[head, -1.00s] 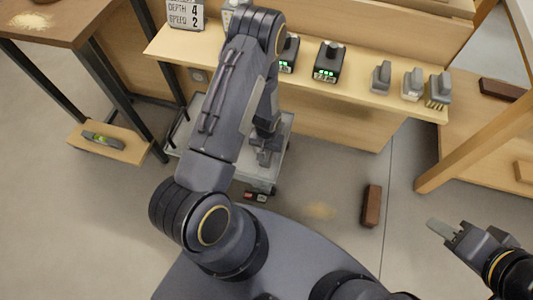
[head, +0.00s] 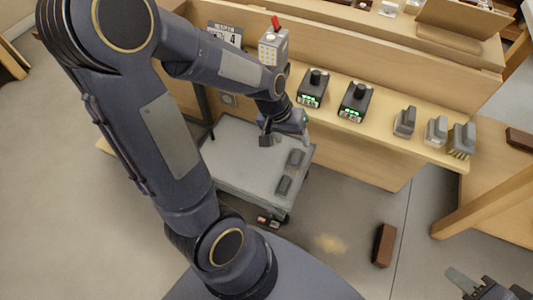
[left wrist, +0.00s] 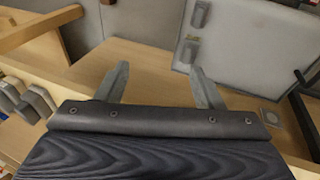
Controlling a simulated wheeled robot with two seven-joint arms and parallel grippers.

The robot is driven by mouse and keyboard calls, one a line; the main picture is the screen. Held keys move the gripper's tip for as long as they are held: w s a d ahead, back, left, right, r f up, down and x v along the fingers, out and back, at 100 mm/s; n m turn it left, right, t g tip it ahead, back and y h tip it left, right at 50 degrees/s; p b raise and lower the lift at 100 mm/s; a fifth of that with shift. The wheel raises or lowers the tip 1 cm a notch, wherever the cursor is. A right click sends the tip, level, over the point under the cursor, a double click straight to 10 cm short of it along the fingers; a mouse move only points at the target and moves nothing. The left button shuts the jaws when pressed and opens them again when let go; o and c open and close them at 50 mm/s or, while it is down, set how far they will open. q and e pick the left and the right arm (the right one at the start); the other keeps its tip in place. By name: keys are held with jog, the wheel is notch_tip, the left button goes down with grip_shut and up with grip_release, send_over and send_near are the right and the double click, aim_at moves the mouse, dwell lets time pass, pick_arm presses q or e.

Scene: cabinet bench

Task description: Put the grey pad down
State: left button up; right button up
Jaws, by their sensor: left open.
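Two small dark grey pads lie on the grey top of the low cart (head: 235,155): one pad (head: 296,158) nearer the back, the other pad (head: 284,185) nearer the front. In the left wrist view they also show, one pad (left wrist: 200,14) above the other pad (left wrist: 188,50). I cannot tell which one the task names. My left gripper (head: 286,135) is open and empty, above the cart's back edge and apart from both pads. Its spread fingers show in the left wrist view (left wrist: 160,80) with nothing between them. My right gripper (head: 462,280) is partly cut off at the lower right; its jaw state is unclear.
The shelf behind the cart holds two black devices with green lights (head: 312,88) (head: 355,102) and several grey blocks (head: 405,121). A yellow-dotted grey box with a red top (head: 273,46) stands near my left forearm. A brown block (head: 383,245) lies on the floor.

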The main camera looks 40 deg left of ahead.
pick_arm(q)
jog(key=s+d+r+m+t, duration=0.1)
jog(key=s+d+r+t, duration=0.1)
jog(key=s+r, duration=0.9)
jog(key=s, duration=0.3)
jog(key=shift+d+m+t+h, duration=0.3)
jog(key=shift+m+t+h, duration=0.1)
jog(key=shift+r, duration=0.15)
